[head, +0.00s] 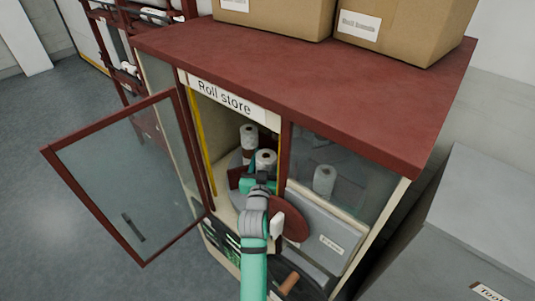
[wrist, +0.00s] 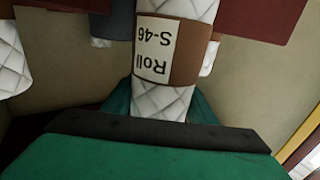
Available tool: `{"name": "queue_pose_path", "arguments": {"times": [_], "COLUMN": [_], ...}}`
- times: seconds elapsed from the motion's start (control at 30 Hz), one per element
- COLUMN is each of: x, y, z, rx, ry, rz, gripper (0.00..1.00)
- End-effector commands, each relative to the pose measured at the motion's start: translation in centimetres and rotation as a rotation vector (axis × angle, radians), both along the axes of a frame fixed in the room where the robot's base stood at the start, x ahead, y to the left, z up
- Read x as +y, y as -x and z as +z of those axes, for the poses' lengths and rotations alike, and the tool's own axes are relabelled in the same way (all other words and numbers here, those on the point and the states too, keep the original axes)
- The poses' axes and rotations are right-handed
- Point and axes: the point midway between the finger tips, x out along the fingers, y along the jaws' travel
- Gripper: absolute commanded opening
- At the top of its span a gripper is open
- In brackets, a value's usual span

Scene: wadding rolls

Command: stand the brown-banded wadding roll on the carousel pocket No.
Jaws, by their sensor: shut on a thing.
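A white quilted wadding roll with a brown band (wrist: 188,62) fills the middle of the wrist view. Its label reads "Roll S-46", upside down in the picture. My gripper (wrist: 164,108) is shut on it, with green jaws on both sides. In the head view my gripper (head: 259,184) is inside the open roll store, and the held roll (head: 266,158) stands up from it. The carousel (head: 235,160) shows partly as a grey disc with dark red dividers behind the arm. I cannot read any pocket number or tell whether the roll's base touches the carousel.
Another white roll (head: 249,133) stands just behind the held one. A roll (head: 324,180) stands behind the right glass pane. The store's glass door (head: 125,175) is swung open to the left. The door post (head: 285,155) is close on my arm's right.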

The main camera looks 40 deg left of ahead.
Motion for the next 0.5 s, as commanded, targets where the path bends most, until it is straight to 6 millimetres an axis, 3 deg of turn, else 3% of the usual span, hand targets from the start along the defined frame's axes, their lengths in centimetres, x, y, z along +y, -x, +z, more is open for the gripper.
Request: {"name": "queue_pose_path", "arguments": {"times": [0.5], "x": [0.2], "y": [0.1], "z": [-2.4], "rx": [0.000], "ry": [0.001], "rz": [0.003], "gripper": [0.18]}}
